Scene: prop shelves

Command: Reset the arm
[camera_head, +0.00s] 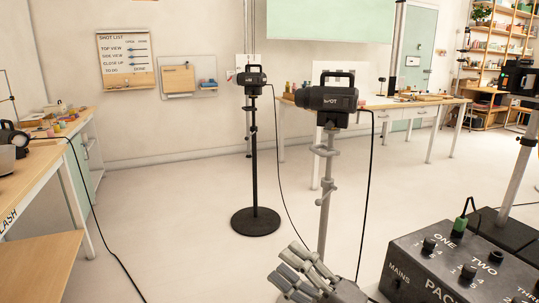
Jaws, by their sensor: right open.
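My right gripper (287,264) shows at the bottom centre of the head view, grey, with its fingers pointing up and to the left. It is open and nothing shows between its fingers. Its arm leaves the picture at the bottom edge. My left gripper is not in view.
A grey stand with a black flash head (332,99) rises just behind the gripper. Another black stand (255,221) is farther back. A dark power pack (405,262) is close at right. A wooden table (30,187) lines the left. Open floor (170,230) lies between.

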